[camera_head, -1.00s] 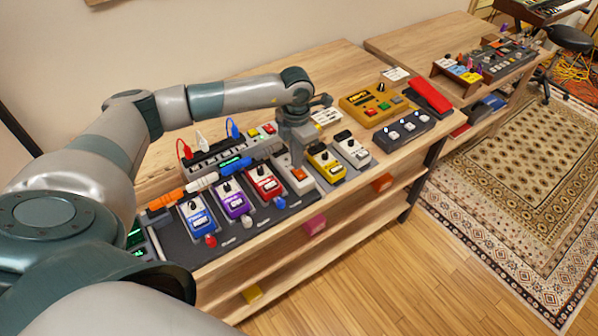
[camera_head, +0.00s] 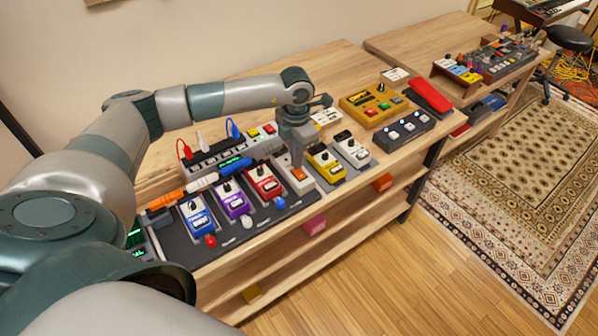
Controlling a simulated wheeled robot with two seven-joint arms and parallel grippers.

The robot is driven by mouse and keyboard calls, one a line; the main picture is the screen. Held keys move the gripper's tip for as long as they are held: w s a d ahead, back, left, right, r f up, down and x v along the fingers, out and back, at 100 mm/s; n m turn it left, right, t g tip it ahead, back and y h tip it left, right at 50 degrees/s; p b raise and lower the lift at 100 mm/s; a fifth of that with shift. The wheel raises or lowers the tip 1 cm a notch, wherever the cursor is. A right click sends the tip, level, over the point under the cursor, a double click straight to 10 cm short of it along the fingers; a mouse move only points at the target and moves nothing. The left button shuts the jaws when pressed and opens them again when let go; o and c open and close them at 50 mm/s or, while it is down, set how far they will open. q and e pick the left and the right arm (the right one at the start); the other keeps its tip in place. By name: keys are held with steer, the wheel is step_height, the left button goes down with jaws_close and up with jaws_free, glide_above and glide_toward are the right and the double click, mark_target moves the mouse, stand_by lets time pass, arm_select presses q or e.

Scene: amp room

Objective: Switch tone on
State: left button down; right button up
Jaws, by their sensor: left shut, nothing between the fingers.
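A row of small pedals stands on a dark board on the wooden bench. A white pedal with an orange switch (camera_head: 299,174) is in the row between the red pedal (camera_head: 263,182) and the yellow pedal (camera_head: 325,163). My left gripper (camera_head: 297,164) is shut and empty, pointing down with its tips at the orange switch. I cannot tell whether the tips touch it. The gripper hides part of the white pedal. No label reading "tone" is legible. My right gripper is not in view.
Blue (camera_head: 196,216) and purple (camera_head: 235,202) pedals stand to the left. A grey pedal (camera_head: 350,149), a dark three-switch pedal (camera_head: 404,131) and a large yellow unit (camera_head: 373,104) are to the right. Cables and plugs lie behind the row.

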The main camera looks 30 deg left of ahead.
arm_select(q)
steer(key=shift+f, duration=0.3)
stand_by(0.6)
steer(key=shift+f+b, duration=0.4)
steer(key=shift+b, duration=0.2)
steer(key=shift+r, duration=0.15)
steer(key=shift+r+p, duration=0.5)
steer(key=shift+r, duration=0.25)
step_height(320, 180, up, 5)
steer(key=shift+r+p, duration=0.1)
steer(key=shift+p, duration=1.05)
